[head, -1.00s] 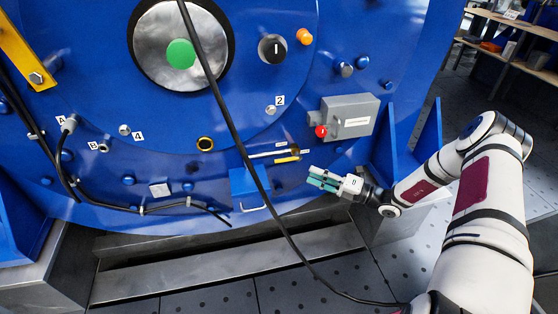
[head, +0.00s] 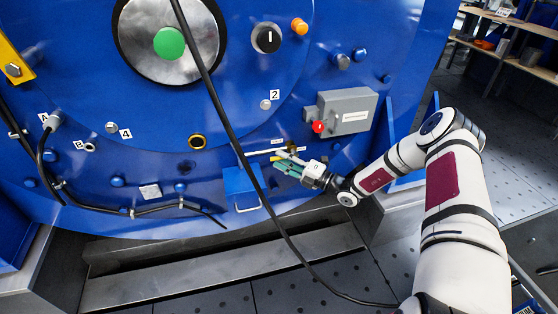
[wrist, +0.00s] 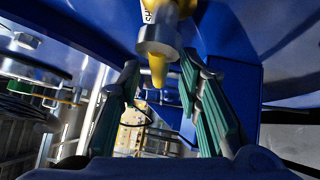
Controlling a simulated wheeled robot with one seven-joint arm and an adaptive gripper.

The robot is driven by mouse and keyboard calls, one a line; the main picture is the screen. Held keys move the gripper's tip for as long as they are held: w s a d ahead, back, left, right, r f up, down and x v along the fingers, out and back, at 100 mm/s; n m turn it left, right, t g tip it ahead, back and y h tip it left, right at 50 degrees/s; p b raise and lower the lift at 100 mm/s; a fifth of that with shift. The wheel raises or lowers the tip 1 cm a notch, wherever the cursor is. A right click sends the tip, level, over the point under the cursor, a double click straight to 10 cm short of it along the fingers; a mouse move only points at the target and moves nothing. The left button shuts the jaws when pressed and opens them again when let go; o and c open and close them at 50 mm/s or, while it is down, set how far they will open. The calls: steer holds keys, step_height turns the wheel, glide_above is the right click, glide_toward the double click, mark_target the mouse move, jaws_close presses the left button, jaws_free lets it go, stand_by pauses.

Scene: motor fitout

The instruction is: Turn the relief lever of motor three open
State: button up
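The yellow lever (wrist: 158,70) shows in the wrist view, hanging from a round metal hub (wrist: 157,38) on the blue panel. A white tag beside it has partly readable letters starting "SH". In the head view the lever area on the lower blue panel is mostly hidden by my gripper (head: 281,162). My gripper also shows in the wrist view (wrist: 160,78), with its teal-padded fingers apart and the lever's tip in the gap between them. Neither finger visibly touches the lever. I cannot read a motor number three.
A black cable (head: 225,118) hangs across the panel just left of my gripper. A grey box with a red knob (head: 346,112) is above right. A blue bracket with a metal handle (head: 241,188) is lower left. Grey metal steps (head: 200,275) lie below.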

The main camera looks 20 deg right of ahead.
steer(key=shift+x, duration=0.9)
jaws_close()
